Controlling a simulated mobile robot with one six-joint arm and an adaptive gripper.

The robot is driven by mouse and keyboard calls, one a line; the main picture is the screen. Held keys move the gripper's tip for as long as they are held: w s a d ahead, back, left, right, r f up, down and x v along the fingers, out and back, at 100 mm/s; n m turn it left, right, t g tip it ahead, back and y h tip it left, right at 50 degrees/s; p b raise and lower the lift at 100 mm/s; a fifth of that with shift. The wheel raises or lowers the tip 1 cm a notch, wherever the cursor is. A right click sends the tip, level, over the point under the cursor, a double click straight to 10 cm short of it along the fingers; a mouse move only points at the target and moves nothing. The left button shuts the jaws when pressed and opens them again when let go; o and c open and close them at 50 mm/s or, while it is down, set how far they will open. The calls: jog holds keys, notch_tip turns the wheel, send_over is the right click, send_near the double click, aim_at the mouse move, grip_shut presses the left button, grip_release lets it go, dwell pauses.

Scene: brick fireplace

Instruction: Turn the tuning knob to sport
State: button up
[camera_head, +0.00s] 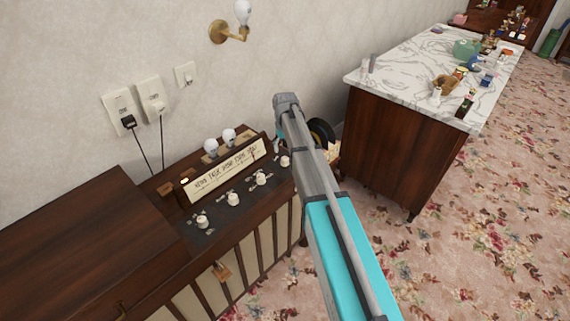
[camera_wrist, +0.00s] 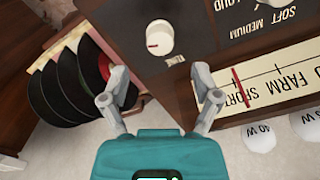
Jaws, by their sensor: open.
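The tuning knob (camera_wrist: 160,38) is a round white knob with a red mark on its left side, beside a small "TUNE" label (camera_wrist: 175,60) in the wrist view. The cream dial strip (camera_wrist: 275,85) lies to its lower right, with a red needle (camera_wrist: 240,92) across the word "SPORT". My gripper (camera_wrist: 160,73) is open and empty, its fingertips spread below the knob in the picture and apart from it. In the head view the dial strip (camera_head: 225,172) stands behind a row of several white knobs on the wooden console (camera_head: 120,235). My arm hides the gripper there.
Black records (camera_wrist: 65,90) stand in a slot left of the gripper. Light bulbs (camera_wrist: 259,137) stick up behind the dial strip. A marble-topped cabinet (camera_head: 400,72) stands to the right, past a stretch of flowered carpet (camera_head: 490,220).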

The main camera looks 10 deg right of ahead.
aim_at(285, 158)
jog(key=shift+f+b, duration=2.8)
jog(key=shift+f, duration=0.35)
grip_shut()
